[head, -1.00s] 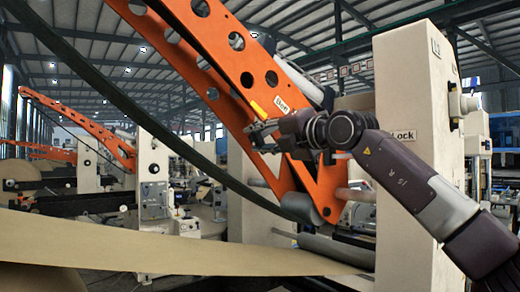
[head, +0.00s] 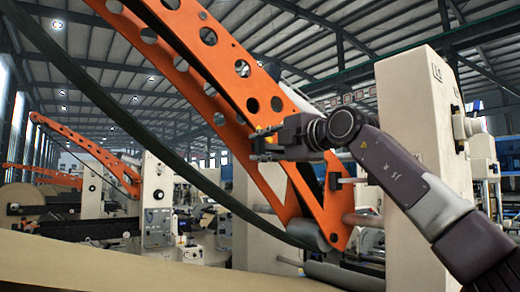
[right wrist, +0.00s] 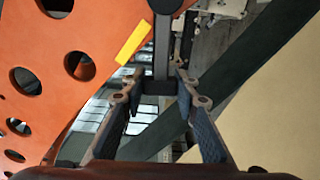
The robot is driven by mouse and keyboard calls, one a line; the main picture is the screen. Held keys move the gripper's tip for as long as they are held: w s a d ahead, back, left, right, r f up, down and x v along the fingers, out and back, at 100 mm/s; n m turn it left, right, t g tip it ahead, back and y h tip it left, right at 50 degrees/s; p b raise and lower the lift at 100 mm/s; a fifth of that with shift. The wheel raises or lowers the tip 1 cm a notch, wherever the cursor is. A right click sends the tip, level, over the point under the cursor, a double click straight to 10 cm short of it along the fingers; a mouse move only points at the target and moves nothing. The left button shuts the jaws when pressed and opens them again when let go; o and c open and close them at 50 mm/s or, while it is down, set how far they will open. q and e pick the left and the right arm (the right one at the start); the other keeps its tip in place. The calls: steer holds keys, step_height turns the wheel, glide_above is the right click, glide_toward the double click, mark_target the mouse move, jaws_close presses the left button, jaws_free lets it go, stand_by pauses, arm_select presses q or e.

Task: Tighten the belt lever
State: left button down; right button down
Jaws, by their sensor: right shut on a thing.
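In the right wrist view a dark bar with a short crosspiece, which looks like the belt lever (right wrist: 162,50), stands between the fingers of my right gripper (right wrist: 155,92). The gripper is shut on it at the crosspiece. In the head view my right gripper (head: 264,147) is in front of the orange arm (head: 205,85), fingers pointing left, and hides most of the lever. The dark belt (head: 115,110) sweeps down beside the orange arm and crosses the right wrist view diagonally (right wrist: 240,75). My left gripper is in neither view.
A yellow strip (right wrist: 132,42) lies beside the lever on the orange arm's edge. A cream machine column (head: 405,130) stands right of the orange arm, close behind my right arm. Brown kraft paper (head: 110,265) spans the lower left. More machines stand behind.

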steer(key=c, duration=1.5)
jaws_free()
steer(key=shift+d, duration=0.15)
steer(key=v, duration=1.2)
